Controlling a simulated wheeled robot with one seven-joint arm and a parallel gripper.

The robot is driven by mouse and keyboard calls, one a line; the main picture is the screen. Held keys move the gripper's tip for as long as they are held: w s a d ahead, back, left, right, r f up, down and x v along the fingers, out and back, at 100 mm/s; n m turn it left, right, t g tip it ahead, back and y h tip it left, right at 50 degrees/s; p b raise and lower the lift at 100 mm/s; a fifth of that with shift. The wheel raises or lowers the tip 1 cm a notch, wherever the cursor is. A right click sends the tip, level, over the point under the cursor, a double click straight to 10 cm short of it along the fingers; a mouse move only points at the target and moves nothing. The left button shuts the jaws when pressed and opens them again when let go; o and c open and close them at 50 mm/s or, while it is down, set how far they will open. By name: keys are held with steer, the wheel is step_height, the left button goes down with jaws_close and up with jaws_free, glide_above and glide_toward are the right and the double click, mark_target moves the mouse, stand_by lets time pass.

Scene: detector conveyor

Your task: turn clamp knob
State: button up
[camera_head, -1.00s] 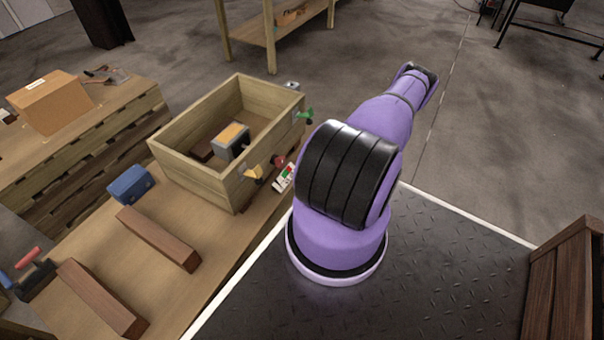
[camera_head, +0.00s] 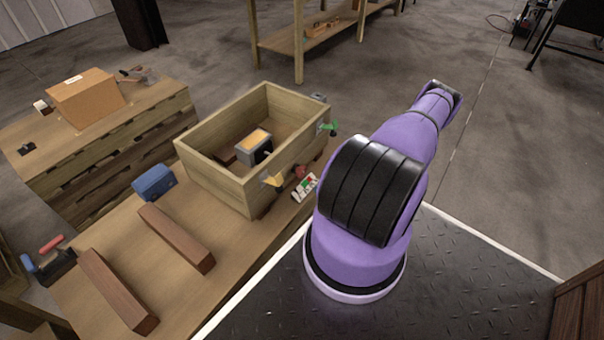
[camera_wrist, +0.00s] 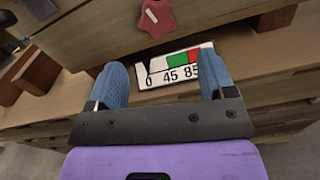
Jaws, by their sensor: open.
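A red star-shaped knob (camera_wrist: 157,18) with a white mark sits on the wooden front at the top of the wrist view. In the head view the red knob (camera_head: 300,171) is on the near side of the wooden box (camera_head: 215,182). A white scale card (camera_wrist: 175,68), marked 0, 45 and 85 with green and red zones, lies below the knob; it also shows in the head view (camera_head: 304,187). My gripper (camera_wrist: 165,78) is open, its blue fingers apart in front of the card and below the knob, holding nothing. The head view does not show the gripper.
A yellow knob (camera_head: 273,179) and a green knob (camera_head: 330,127) are on the box's same side. Brown bars (camera_head: 176,236) and a blue case (camera_head: 154,182) lie on the bench (camera_head: 190,285).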

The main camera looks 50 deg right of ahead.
mark_target(304, 174)
steer(key=w+n, duration=0.1)
steer(key=w, duration=0.2)
steer(key=w+n, duration=0.2)
steer(key=w, duration=0.2)
steer(key=w+n, duration=0.2)
steer(key=w, duration=0.1)
steer(key=shift+w+a, duration=0.4)
steer(key=c, duration=0.9)
steer(key=shift+f+m, duration=0.1)
steer(key=shift+m, duration=0.2)
